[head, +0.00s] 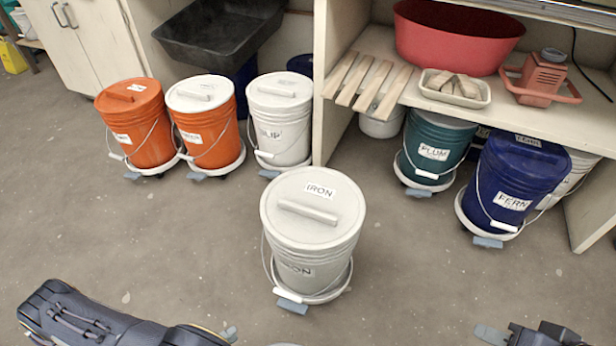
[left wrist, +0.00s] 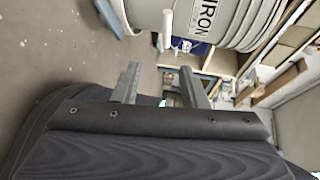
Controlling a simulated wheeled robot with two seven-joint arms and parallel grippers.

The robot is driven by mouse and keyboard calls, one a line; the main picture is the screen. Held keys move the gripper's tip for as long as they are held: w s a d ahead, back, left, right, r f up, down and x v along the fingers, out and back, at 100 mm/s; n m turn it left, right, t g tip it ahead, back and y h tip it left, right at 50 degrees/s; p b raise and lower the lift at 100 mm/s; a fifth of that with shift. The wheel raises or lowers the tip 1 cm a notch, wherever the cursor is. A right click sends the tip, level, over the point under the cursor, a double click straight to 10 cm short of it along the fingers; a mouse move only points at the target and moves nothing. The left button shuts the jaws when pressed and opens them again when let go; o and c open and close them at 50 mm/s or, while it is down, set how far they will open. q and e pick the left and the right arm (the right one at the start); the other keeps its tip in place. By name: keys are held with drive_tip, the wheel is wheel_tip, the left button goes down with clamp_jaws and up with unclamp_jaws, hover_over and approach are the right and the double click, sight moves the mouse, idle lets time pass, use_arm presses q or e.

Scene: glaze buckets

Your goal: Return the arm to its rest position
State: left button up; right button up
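My left arm comes in at the bottom left of the head view, with a fingertip of my left gripper (head: 229,333) at the lower edge. In the left wrist view the left gripper's fingers (left wrist: 158,88) stand apart with nothing between them. My right gripper (head: 492,335) shows only partly at the bottom right of the head view, and its opening cannot be made out. The white IRON bucket (head: 330,235) stands upright and lidded on the floor between the two grippers, apart from both. It also shows at the top of the left wrist view (left wrist: 240,18).
Two orange-bodied buckets (head: 137,130) (head: 212,140) and a white bucket (head: 283,130) stand at the back left. Floor around the IRON bucket is clear.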

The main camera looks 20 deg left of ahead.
use_arm(q)
drive_tip(key=w+r+m+g+h, duration=0.1)
drive_tip(key=w+r+m+g, duration=0.25)
drive_tip(key=r+m, duration=0.45)
drive_tip(key=w+d+r+m+g+h, duration=0.1)
drive_tip(key=w+r+m+g, duration=0.25)
drive_tip(key=r+m, duration=0.5)
drive_tip(key=w+r+m+g+h, duration=0.1)
drive_tip(key=w+r+m+g, duration=0.25)
drive_tip(key=r+m, duration=0.45)
drive_tip(key=s+d+r+m+t+y, duration=0.1)
drive_tip(key=s+d+r+m+y, duration=0.25)
drive_tip(key=r+m, duration=0.6)
drive_tip(key=s+d+r+m+t+y, duration=0.25)
drive_tip(key=d+r+m+y, duration=0.35)
drive_tip(key=m, duration=0.6)
wheel_tip(320, 180, up, 36)
drive_tip(key=g+h+p, duration=0.1)
drive_tip(key=h+p, duration=0.1)
drive_tip(key=p, duration=3.3)
drive_tip(key=shift+a+f, duration=0.15)
drive_tip(key=shift+a, duration=0.3)
